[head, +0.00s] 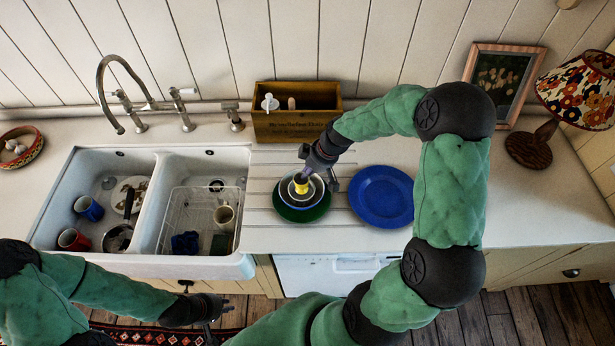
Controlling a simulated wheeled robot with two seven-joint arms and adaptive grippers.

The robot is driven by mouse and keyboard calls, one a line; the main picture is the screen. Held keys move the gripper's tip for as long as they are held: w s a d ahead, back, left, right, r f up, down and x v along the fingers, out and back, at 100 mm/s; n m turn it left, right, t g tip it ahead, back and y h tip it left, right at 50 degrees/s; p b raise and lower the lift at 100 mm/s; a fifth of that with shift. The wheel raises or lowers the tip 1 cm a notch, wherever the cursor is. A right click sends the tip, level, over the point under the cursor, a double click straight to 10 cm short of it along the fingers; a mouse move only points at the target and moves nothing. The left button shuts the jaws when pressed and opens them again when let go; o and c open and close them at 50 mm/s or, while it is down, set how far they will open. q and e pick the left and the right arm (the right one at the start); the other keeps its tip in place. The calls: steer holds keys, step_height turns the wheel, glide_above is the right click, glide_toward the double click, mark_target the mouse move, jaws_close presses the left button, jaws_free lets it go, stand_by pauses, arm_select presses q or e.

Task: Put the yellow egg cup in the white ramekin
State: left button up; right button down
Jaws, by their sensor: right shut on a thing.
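The yellow egg cup (301,189) shows small and bright at the tip of my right gripper (306,178), which is shut on it. The egg cup is over the middle of a stack of round dishes. A pale rim around it looks like the white ramekin (291,192), but it is small and partly hidden by the gripper. I cannot tell whether the cup touches it. Below are a dark bowl with a light rim and a green plate (304,215). My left gripper (214,316) hangs low, in front of the counter, apart from the dishes; its jaws are unclear.
A blue plate (382,196) lies right of the stack. A wooden box (297,124) stands behind. At left is a double sink (152,162) with mugs, a pan and a wire rack. A lamp (576,92) and picture frame stand at right. The right counter is clear.

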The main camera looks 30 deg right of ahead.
mark_target(308, 177)
steer(key=shift+w+d+f, duration=0.1)
steer(key=shift+w+f, duration=0.05)
steer(key=shift+f, duration=0.8)
steer(key=shift+w+d+f, duration=0.1)
steer(key=shift+f, duration=0.85)
steer(key=shift+a+r, duration=0.1)
steer(key=shift+f+b, duration=0.4)
steer(key=c, duration=1.4)
jaws_free()
steer(key=shift+r, duration=0.1)
steer(key=shift+r+p, duration=0.45)
steer(key=shift+p, duration=0.15)
steer(key=v, duration=1.1)
steer(key=shift+s+r, duration=0.2)
steer(key=shift+r, duration=0.05)
